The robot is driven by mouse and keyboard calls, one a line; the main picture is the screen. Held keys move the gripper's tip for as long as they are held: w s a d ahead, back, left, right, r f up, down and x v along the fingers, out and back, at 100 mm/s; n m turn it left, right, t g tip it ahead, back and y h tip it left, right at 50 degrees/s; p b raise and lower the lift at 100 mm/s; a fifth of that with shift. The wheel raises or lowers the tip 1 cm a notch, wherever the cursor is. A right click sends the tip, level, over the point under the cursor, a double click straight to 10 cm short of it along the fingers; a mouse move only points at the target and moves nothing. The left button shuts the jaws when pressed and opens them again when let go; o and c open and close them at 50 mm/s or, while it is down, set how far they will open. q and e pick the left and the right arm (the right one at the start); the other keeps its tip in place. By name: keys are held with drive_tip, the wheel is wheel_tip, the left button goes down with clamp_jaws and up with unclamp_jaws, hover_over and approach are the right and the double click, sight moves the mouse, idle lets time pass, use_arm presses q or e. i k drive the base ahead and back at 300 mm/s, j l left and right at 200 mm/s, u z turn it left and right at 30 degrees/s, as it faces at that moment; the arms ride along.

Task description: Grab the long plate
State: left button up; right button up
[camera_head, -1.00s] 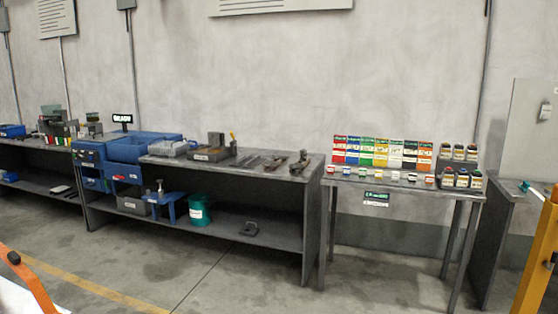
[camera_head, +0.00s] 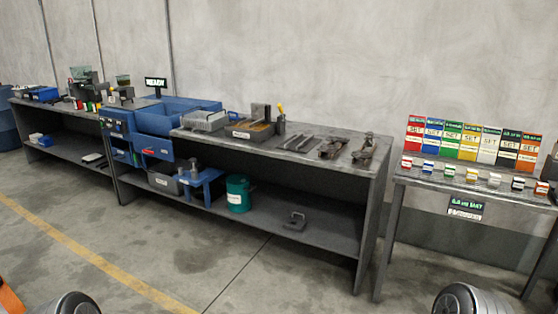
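Flat dark long pieces (camera_head: 299,143) lie side by side on top of the dark grey workbench (camera_head: 345,163), right of its middle. They may include the long plate, but they are too small to tell for sure. Bulkier dark metal tools (camera_head: 366,150) lie to their right, near the bench's right end. Neither of my grippers shows in the head view. Rounded grey parts, likely mine, show at the bottom left and bottom right edges.
A blue machine (camera_head: 158,124), grey bins (camera_head: 205,121) and a tray with a yellow-handled item share the bench. A teal bucket (camera_head: 238,193) stands on its lower shelf. A second table (camera_head: 480,199) with coloured boxes is at right. The floor in front is clear.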

sight(330, 138)
drive_tip(key=i+j+z, duration=0.15)
drive_tip(key=i+z, duration=0.25)
drive_tip(key=i, duration=0.3)
drive_tip(key=i+j+z, duration=0.4)
drive_tip(key=i, duration=0.25)
drive_tip(key=i+j+z, duration=0.8)
drive_tip(key=i+j, duration=0.25)
drive_tip(key=j, duration=0.2)
